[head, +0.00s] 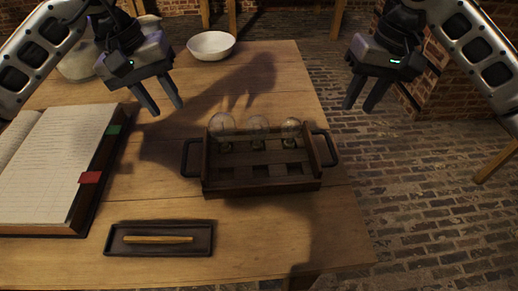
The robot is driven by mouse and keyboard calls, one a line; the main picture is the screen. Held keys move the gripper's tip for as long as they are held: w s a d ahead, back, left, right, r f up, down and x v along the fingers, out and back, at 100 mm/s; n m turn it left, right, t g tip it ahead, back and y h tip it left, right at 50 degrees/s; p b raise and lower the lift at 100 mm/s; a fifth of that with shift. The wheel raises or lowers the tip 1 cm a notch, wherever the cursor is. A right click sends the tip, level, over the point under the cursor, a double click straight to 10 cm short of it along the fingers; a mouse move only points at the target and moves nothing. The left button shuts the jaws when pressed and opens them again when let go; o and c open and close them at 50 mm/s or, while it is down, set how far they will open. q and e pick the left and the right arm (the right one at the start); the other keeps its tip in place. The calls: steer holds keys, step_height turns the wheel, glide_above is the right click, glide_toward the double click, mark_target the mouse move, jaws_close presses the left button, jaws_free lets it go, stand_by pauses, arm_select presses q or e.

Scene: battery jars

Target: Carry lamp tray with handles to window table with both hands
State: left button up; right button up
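The lamp tray (262,187) is dark wood and sits on the wooden table near its right edge. It has a dark handle at its left end (188,158) and another at its right end (328,147). Several clear glass bulbs (258,127) stand upright in its back row; the front row of square holes looks empty. My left gripper (168,106) is open and empty, above and behind the left handle. My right gripper (361,103) is open and empty, above and to the right of the right handle, past the table edge. The window table cannot be made out.
An open book (52,160) lies on the left of the table (270,230). A small dark tray (117,245) holding a wooden stick (158,239) lies in front. A white bowl (211,46) stands at the back. Brick floor (430,200) is open to the right.

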mark_target(185, 149)
arm_select(q)
steer(key=shift+w+a+r+y, duration=0.15)
steer(key=shift+a+y, duration=0.1)
steer(key=shift+a, duration=0.2)
steer(key=shift+w+a+r+y, duration=0.1)
steer(key=shift+a+y, duration=0.15)
steer(key=shift+a, duration=0.2)
arm_select(e)
steer(key=shift+w+d+r, duration=0.15)
steer(key=shift+d+r, duration=0.1)
steer(key=shift+r, duration=0.15)
arm_select(q)
steer(key=shift+f, duration=0.1)
